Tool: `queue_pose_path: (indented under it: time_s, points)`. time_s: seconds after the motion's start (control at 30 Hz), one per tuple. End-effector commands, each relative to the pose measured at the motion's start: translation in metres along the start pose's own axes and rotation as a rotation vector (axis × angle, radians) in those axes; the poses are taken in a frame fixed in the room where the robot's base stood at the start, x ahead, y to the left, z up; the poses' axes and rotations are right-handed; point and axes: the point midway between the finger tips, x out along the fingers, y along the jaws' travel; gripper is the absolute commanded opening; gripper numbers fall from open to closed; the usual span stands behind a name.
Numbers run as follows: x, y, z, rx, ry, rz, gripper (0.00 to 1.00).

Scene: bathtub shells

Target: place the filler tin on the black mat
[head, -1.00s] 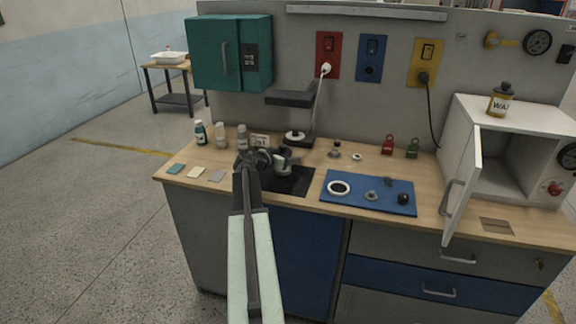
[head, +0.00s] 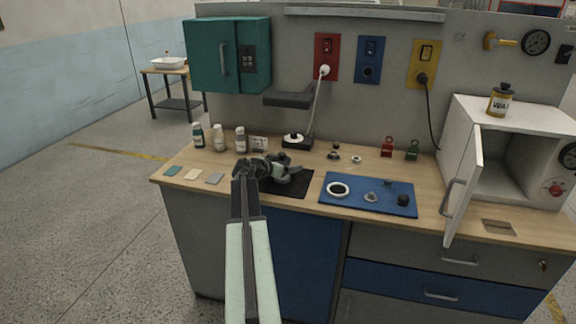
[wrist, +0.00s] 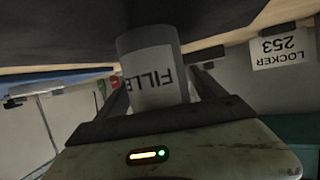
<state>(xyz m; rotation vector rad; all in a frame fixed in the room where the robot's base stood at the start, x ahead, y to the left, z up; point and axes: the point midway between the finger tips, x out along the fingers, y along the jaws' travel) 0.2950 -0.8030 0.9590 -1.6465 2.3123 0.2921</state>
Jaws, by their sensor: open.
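The filler tin (wrist: 152,70) is a grey cylinder with a pale label reading "FILLE", seen upside down in the wrist view. It stands between the two fingers of my gripper (wrist: 160,88), which are open around it. Its base meets the black mat (wrist: 90,25), which fills the top of that view. In the head view my gripper (head: 288,170) is low over the black mat (head: 290,188); the tin is mostly hidden behind it there.
A blue mat (head: 350,203) with a white ring and small parts lies to the right. Several bottles (head: 219,138) and a Locker 253 card (head: 258,143) stand behind left. Three small tiles (head: 194,175) lie at front left. A white cabinet (head: 490,170) stands open at right.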

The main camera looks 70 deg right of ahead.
Motion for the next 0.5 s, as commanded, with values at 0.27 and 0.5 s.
queue_pose_path:
  time_s: [0.27,0.5]
  points:
    - [-0.069,0.002,-0.004,-0.001,0.000,-0.003,0.79]
    - [-0.111,0.001,-0.002,0.000,0.000,-0.001,0.79]
